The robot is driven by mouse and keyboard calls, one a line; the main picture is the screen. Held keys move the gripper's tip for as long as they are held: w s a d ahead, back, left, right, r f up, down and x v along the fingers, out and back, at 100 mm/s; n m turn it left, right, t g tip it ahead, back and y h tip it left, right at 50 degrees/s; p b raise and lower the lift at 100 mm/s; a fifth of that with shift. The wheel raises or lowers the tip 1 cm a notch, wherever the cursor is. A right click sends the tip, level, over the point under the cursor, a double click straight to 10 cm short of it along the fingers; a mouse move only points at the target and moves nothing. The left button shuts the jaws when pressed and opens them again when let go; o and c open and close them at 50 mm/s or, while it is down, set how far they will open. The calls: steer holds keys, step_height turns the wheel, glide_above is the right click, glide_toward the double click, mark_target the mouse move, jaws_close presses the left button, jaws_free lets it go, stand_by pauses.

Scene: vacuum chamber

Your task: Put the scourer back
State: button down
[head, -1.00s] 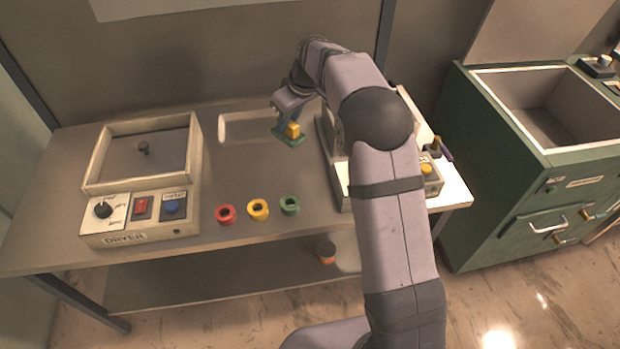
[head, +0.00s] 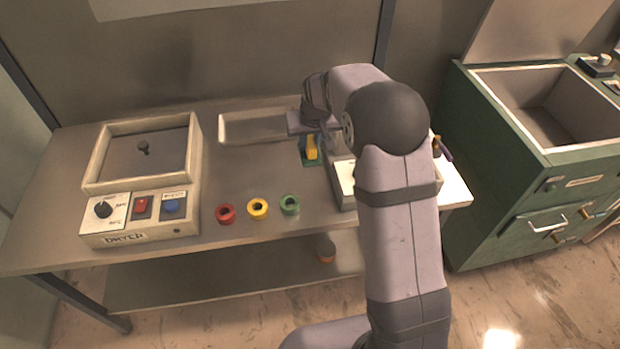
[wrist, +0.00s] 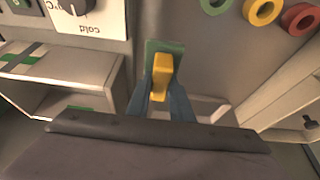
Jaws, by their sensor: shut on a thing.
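The scourer is a green pad with a yellow block as its handle (head: 312,148). It also shows in the wrist view (wrist: 161,76), with the pad (wrist: 165,47) reaching beyond the block. My gripper (head: 310,140) is shut on the yellow block, one blue-grey finger on each side of it in the wrist view (wrist: 161,93). The scourer is over the table, right of and nearer than the shallow pale tray (head: 228,129), and close to the left side of the pale control unit (head: 346,186). I cannot tell its height above the table.
The dryer (head: 140,238) stands at the left. Red (head: 225,214), yellow (head: 258,208) and green (head: 290,204) rings lie along the front edge. My arm hides much of the control unit. A green cabinet with a basin (head: 560,150) stands at the right. The middle of the table is clear.

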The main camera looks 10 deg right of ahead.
steer(key=shift+f+p, duration=1)
steer(key=shift+f, duration=4)
steer(key=shift+f, duration=0.1)
steer(key=shift+f, duration=0.1)
steer(key=c, duration=1.6)
jaws_free()
steer(key=shift+o, duration=0.2)
